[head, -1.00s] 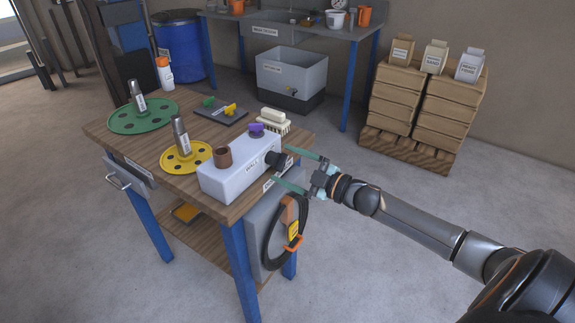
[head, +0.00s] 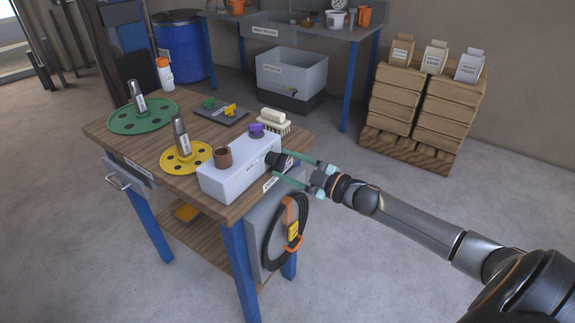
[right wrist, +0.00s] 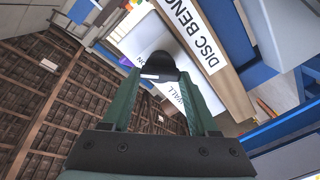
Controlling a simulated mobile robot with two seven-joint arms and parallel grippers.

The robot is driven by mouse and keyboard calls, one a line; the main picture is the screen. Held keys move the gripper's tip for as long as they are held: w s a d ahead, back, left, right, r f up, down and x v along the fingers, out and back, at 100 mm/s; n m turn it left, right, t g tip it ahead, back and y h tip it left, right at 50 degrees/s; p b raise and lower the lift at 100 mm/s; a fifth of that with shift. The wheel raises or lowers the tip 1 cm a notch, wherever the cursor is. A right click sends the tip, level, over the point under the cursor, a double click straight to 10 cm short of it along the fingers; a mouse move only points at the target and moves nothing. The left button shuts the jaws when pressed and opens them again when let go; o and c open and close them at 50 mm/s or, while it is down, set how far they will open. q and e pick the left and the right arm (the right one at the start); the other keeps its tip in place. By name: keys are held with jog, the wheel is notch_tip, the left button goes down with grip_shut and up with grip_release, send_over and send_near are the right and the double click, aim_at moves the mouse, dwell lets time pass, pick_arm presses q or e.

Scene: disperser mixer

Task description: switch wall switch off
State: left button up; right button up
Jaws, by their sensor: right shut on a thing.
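The wall switch is a white box (head: 238,176) marked WALL on the front right corner of the wooden bench. A black knob (head: 273,158) sticks out of its right end. My right gripper (head: 283,166) has its two green fingers on either side of the knob, shut on it. In the right wrist view the black knob (right wrist: 160,66) sits between the fingertips, with the WALL label (right wrist: 178,97) partly hidden behind a finger. My left gripper is not in view.

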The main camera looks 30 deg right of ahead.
jog(key=shift+c, duration=0.9)
